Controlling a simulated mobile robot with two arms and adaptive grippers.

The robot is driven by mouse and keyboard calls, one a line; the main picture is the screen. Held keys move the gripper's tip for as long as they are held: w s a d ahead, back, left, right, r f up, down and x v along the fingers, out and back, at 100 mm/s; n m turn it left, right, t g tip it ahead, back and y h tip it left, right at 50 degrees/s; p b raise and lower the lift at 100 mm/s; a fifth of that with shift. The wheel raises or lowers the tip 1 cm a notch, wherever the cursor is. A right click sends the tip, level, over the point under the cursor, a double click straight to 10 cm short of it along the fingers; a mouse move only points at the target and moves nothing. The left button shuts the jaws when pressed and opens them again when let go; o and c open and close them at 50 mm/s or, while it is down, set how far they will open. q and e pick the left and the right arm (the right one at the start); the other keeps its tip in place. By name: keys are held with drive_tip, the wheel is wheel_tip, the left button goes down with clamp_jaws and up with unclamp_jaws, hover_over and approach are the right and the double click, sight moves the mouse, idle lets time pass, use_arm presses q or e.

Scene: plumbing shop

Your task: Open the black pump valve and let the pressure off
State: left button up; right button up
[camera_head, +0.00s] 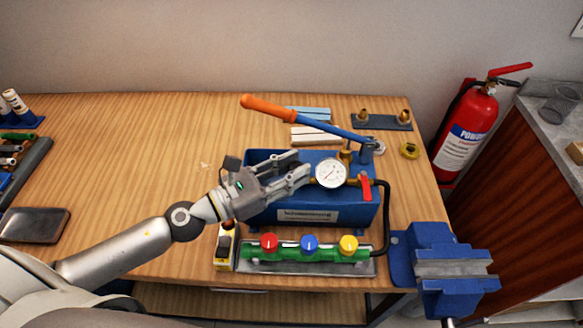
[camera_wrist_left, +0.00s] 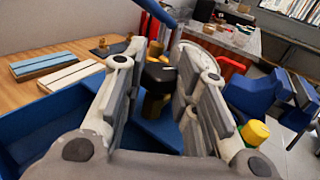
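The blue test pump (camera_head: 340,210) stands on the bench, with a round white gauge (camera_head: 330,173) and a red lever (camera_head: 365,187) at its right end. The black pump valve knob (camera_wrist_left: 159,74) sits on a brass stem and shows in the left wrist view between my fingers. In the head view I cannot make the knob out behind the gripper. My left gripper (camera_head: 305,170) is open over the pump tank, its fingertips close to the gauge, one finger on each side of the knob. I cannot tell whether they touch it. My right gripper is not in view.
The pump handle (camera_head: 268,109), with an orange grip, slants above the tank. A green manifold (camera_head: 290,253) with red, blue and yellow knobs lies in front, joined by a black hose (camera_head: 386,220). A blue vise (camera_head: 440,255) stands at the right corner. The bench's left middle is mostly clear.

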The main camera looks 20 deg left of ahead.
use_arm(q)
drive_tip(key=c, duration=0.4)
drive_tip(key=shift+o, duration=0.2)
drive_tip(key=n+t+y+p, duration=0.1)
drive_tip(key=p, duration=0.1)
drive_tip(key=n+t+y+p, duration=0.1)
drive_tip(key=y+p, duration=0.1)
drive_tip(key=n+y+p, duration=0.1)
drive_tip(key=p, duration=0.1)
drive_tip(key=shift+s+d+r+t+y+p, duration=0.1)
drive_tip(key=shift+d+r+t+y+p, duration=0.1)
drive_tip(key=shift+r+t+y+p, duration=0.15)
drive_tip(key=shift+f+n+t+y+p, duration=0.25)
drive_tip(key=shift+n+t+y+p, duration=0.15)
drive_tip(key=shift+n+y, duration=0.45)
drive_tip(key=o, duration=1)
drive_tip(key=shift+f, duration=0.1)
